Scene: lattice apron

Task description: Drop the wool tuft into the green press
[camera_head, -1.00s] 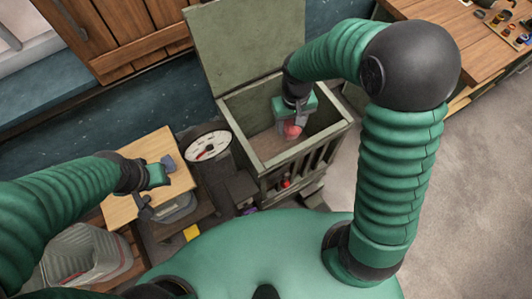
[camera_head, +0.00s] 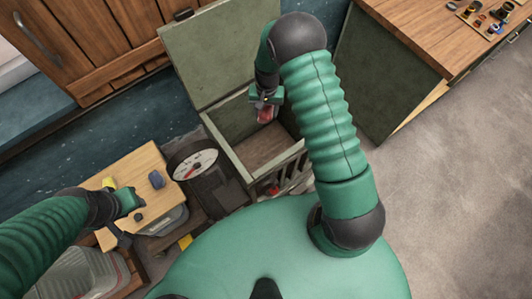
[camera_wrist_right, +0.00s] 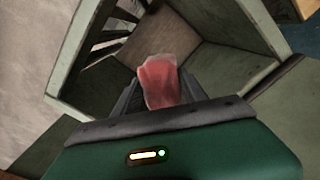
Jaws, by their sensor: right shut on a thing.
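The green press (camera_head: 228,158) is an open-topped box with slatted sides, its lid (camera_head: 222,58) raised at the back. My right gripper (camera_head: 266,108) is shut on the reddish wool tuft (camera_head: 264,116) and holds it above the back part of the press opening. In the right wrist view the tuft (camera_wrist_right: 160,80) sits between the fingers, with the press's inner walls (camera_wrist_right: 218,68) beyond it. The press floor shows bare brown where visible. My left gripper (camera_head: 127,226) is over a wooden board at the left; its finger opening is unclear.
A round dial gauge (camera_head: 193,163) stands left of the press. The wooden board (camera_head: 158,203) carries a blue-grey lump (camera_head: 156,180). A clear bin (camera_head: 85,272) is at lower left. A wooden bench (camera_head: 435,35) with small items is at upper right; the floor (camera_head: 455,190) at right is clear.

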